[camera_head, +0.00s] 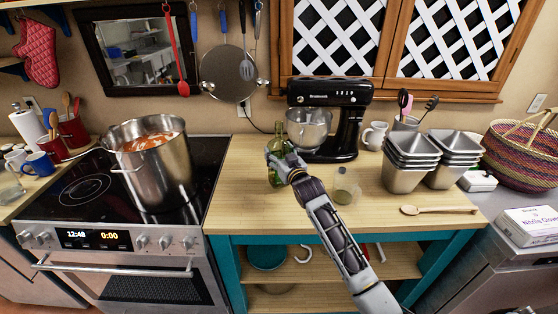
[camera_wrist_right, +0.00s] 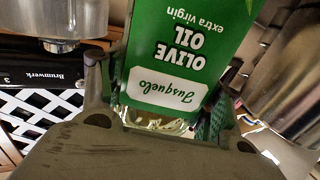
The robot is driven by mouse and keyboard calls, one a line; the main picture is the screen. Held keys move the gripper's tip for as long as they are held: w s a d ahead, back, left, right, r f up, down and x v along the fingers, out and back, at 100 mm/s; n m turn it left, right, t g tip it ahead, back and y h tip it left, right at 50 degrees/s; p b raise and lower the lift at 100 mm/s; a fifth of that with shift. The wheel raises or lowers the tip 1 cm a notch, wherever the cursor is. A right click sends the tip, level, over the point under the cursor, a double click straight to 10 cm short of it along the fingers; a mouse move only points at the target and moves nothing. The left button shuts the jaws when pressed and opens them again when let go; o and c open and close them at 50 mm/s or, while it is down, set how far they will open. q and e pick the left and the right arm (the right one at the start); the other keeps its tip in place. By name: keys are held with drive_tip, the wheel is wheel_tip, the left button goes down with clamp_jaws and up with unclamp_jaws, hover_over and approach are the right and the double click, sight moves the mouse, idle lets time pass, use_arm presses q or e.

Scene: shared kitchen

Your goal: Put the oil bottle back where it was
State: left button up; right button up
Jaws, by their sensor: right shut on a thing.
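The oil bottle (camera_head: 280,181) is green glass and stands about upright at the middle of the wooden counter, left of the black mixer. Its green label, reading "Jusquelo olive oil extra virgin" (camera_wrist_right: 180,50), fills the middle of the right wrist view, upside down. My right gripper (camera_head: 279,155) reaches in from the lower right and is shut on the bottle, with a finger on each side of it in the wrist view (camera_wrist_right: 158,95). The gripper hides part of the bottle. I cannot tell whether its base touches the counter. My left gripper is out of view.
The black stand mixer (camera_head: 347,128) is close behind and right of the bottle. A small glass jar (camera_head: 343,190) stands right of my gripper. Metal tins (camera_head: 407,165) and a wooden spoon (camera_head: 440,210) are farther right. The stove with a pot (camera_head: 165,180) is left. Counter (camera_head: 240,205) front-left is clear.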

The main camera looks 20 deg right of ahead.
drive_tip(key=shift+f, duration=1.55)
drive_tip(key=o, duration=1.4)
drive_tip(key=shift+f, duration=0.1)
drive_tip(key=shift+s, duration=0.1)
drive_tip(key=shift+s+d+b, duration=0.15)
drive_tip(key=shift+s+d, duration=0.05)
drive_tip(key=shift+s, duration=1.75)
drive_tip(key=shift+s+d+b, duration=0.2)
drive_tip(key=shift+s+d, duration=0.05)
drive_tip(key=shift+s, duration=1.75)
drive_tip(key=shift+s+d+b, duration=0.15)
drive_tip(key=shift+s+d, duration=0.05)
drive_tip(key=shift+s, duration=1.75)
